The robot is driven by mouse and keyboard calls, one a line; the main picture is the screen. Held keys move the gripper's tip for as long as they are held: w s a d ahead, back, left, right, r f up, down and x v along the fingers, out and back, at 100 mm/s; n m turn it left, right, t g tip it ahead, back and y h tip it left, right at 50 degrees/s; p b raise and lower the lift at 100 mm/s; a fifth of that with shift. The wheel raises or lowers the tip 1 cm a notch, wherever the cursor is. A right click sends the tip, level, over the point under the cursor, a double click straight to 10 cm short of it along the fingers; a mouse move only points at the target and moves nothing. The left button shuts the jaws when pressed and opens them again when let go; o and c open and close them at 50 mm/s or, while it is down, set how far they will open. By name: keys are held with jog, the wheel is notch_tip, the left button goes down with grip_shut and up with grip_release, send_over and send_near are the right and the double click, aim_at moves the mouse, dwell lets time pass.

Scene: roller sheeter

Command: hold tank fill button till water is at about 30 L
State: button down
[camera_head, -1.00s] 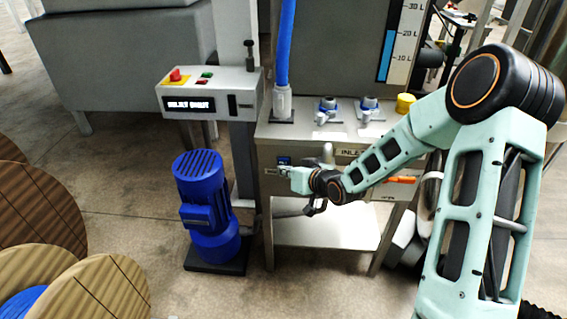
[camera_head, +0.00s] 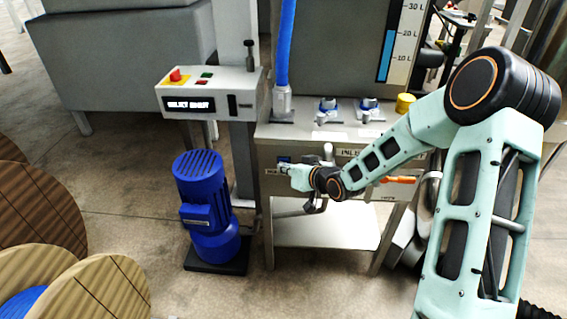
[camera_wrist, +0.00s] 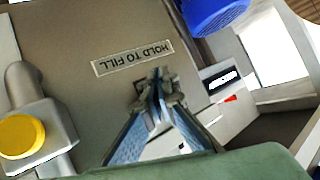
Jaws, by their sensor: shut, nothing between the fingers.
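The grey tank (camera_head: 345,65) carries a level gauge (camera_head: 405,42) whose blue column (camera_head: 384,58) tops out near the 20 L mark. The "HOLD TO FILL" label (camera_wrist: 132,57) shows upside down on the grey panel in the wrist view. My gripper (camera_wrist: 157,88) is shut and empty, its fingertips at the panel beside this label. They cover most of a dark fitting there, so the button's face and any contact are hidden.
A blue motor (camera_head: 205,205) stands on the floor to the left. A control box (camera_head: 210,92) with a red button is above it. An orange-handled lever (camera_head: 400,180) is right of my gripper. Wooden spools (camera_head: 100,290) fill the lower left.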

jog(key=shift+w+r, duration=0.1)
jog(key=shift+w, duration=0.35)
dwell(1.7)
jog(key=shift+s, duration=0.1)
dwell(3.3)
jog(key=shift+s, duration=0.85)
jog(key=shift+s, duration=0.1)
jog(key=shift+s+a+b, duration=0.1)
jog(key=shift+s+b, duration=0.3)
jog(key=shift+s, duration=2)
